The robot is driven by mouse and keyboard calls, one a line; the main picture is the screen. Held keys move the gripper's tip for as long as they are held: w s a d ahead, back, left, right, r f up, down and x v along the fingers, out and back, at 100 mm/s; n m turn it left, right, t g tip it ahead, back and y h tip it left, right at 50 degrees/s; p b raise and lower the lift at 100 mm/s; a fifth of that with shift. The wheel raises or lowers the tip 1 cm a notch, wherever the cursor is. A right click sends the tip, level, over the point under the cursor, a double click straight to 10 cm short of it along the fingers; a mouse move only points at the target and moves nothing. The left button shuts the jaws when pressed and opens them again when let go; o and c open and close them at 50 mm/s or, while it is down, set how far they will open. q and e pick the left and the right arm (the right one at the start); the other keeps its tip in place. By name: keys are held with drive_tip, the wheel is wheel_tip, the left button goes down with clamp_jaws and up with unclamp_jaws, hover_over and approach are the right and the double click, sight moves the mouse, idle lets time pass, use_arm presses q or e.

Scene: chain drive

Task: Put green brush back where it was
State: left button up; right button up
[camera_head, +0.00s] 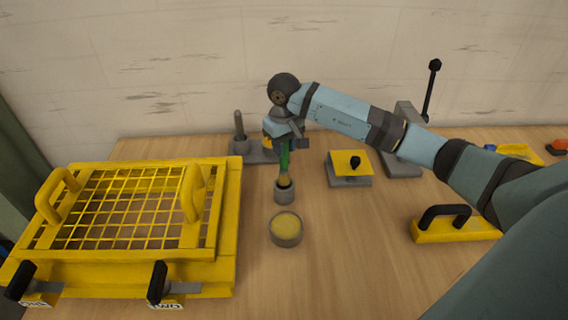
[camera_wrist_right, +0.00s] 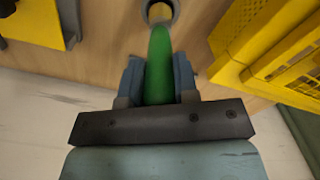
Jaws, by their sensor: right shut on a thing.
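My right gripper (camera_head: 286,140) is shut on the brush's green handle from above. My left gripper is not in view.
A yellow grid frame (camera_head: 228,240) with handles fills the left. A grey post on a base (camera_head: 240,130) is behind. A yellow-topped block (camera_head: 348,170) and a yellow handled tool (camera_head: 455,230) are right.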

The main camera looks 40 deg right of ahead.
sight(284, 163)
drive_tip(key=shift+f, duration=3.2)
drive_tip(key=shift+f, duration=0.25)
drive_tip(key=o, duration=0.9)
drive_tip(key=shift+o, duration=0.2)
drive_tip(key=shift+r, duration=0.1)
drive_tip(key=shift+r+p, duration=0.3)
wheel_tip(284, 163, up, 12)
drive_tip(key=shift+f+b, duration=0.15)
drive_tip(key=shift+b, duration=0.55)
